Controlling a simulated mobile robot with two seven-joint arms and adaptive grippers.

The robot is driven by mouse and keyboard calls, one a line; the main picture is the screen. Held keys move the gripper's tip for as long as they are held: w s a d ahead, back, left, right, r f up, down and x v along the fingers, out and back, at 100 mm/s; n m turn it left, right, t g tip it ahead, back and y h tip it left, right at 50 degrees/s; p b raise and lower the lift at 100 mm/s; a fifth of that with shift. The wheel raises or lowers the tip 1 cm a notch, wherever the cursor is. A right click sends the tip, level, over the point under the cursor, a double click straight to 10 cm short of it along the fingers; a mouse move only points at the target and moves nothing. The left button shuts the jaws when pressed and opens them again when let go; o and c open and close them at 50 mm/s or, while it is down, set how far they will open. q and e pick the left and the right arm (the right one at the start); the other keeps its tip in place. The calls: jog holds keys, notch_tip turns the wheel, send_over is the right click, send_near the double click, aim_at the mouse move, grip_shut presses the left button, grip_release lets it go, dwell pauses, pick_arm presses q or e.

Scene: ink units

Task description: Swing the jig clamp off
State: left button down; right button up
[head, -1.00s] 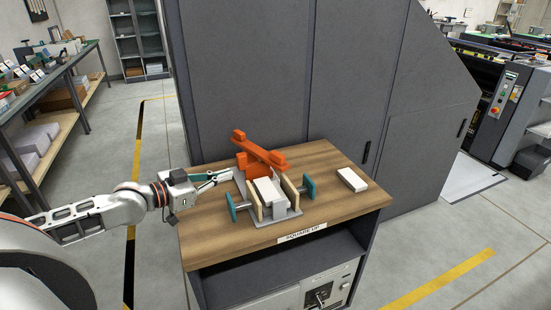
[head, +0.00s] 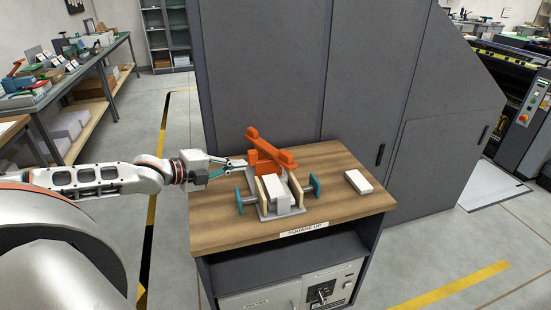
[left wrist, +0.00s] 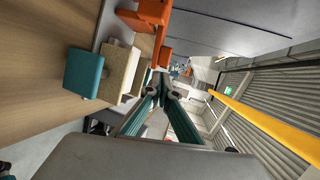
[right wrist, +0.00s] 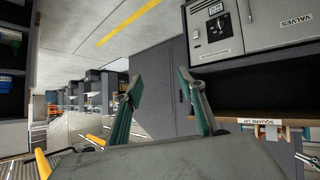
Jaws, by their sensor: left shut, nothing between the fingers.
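The orange jig clamp (head: 272,155) stands at the back of the jig, its bar slanting behind and above a white block (head: 277,186) held between wooden cheeks. Teal handles (head: 240,202) stick out on both sides of the jig (head: 284,212). In the left wrist view, part of the orange clamp (left wrist: 153,14) shows at the top. My left gripper (head: 246,163) is shut and empty, its tips at the left of the clamp; contact cannot be told. Its fingertips meet in the left wrist view (left wrist: 163,80). My right gripper (right wrist: 158,80) is open and empty, away from the jig.
The jig sits on a wooden-topped cabinet (head: 225,236) labelled SQUARE UP. A loose white block (head: 358,181) lies to the right, with bare wood around it. A tall grey cabinet (head: 355,85) stands right behind the top. A workbench (head: 80,80) is at the far left.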

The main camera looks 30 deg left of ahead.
pick_arm(q)
jog(key=b, duration=0.5)
send_near(283, 157)
jog(key=shift+f, duration=0.55)
jog(key=shift+r+p+x, duration=0.1)
jog(key=shift+r+x, duration=0.05)
jog(key=shift+x, duration=0.85)
jog(key=shift+r+p+x, duration=0.15)
jog(key=shift+x, duration=0.85)
jog(key=shift+r+p+x, duration=0.1)
jog(key=shift+r+x, duration=0.1)
jog(key=shift+x, duration=0.85)
jog(key=shift+w, duration=0.2)
jog(key=shift+w+d, duration=0.25)
jog(key=shift+w, duration=0.05)
